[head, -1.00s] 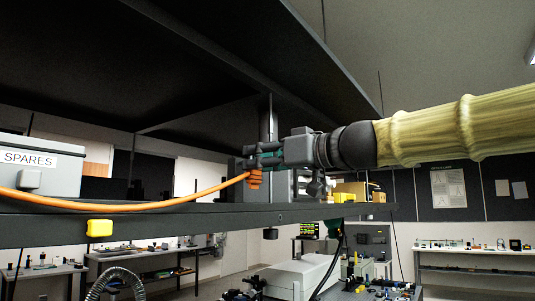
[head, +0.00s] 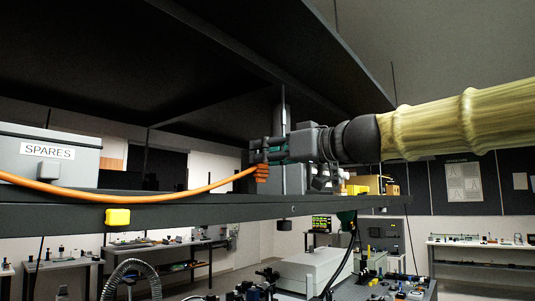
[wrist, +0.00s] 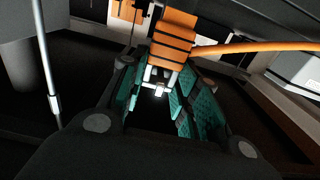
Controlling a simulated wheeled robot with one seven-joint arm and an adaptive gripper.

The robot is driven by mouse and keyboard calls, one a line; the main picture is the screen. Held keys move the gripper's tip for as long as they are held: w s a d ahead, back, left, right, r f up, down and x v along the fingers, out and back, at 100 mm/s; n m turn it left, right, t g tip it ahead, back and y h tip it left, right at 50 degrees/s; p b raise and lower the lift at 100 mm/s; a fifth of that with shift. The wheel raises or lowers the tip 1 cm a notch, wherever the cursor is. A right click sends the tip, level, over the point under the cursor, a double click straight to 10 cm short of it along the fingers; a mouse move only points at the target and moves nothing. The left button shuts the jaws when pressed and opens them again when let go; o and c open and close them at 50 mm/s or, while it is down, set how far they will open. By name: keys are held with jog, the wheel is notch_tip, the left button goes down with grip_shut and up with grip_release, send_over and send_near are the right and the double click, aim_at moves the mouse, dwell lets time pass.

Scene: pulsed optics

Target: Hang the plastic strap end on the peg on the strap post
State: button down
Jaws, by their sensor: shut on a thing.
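An orange ribbed end piece (head: 262,172), on a long orange cord or strap (head: 150,204), hangs at the fingertips of my gripper (head: 257,152). In the wrist view the end piece (wrist: 172,42) lies at the far ends of the teal finger pads. Its pale, pronged part sits between the pads, and my gripper (wrist: 160,95) is shut on it. A grey upright post (head: 284,112) stands behind my gripper in the head view. I cannot make out a peg, and I cannot tell whether this is the strap post. A thin pale rod (wrist: 45,70) shows left in the wrist view.
A grey SPARES box (head: 55,172) stands on the dark shelf (head: 200,212) at left. The shelf's front edge runs below my gripper and carries a yellow block (head: 118,217). Yellow boxes (head: 365,184) stand right of my gripper. A dark upper shelf (head: 230,60) hangs overhead.

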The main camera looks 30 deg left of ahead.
jog(key=shift+f+b, duration=0.3)
jog(key=shift+b, duration=0.2)
dwell(0.4)
jog(key=c, duration=1)
grip_release()
jog(key=d, duration=0.8)
jog(key=s+d, duration=0.1)
jog(key=d, duration=0.3)
jog(key=shift+w+f, duration=0.1)
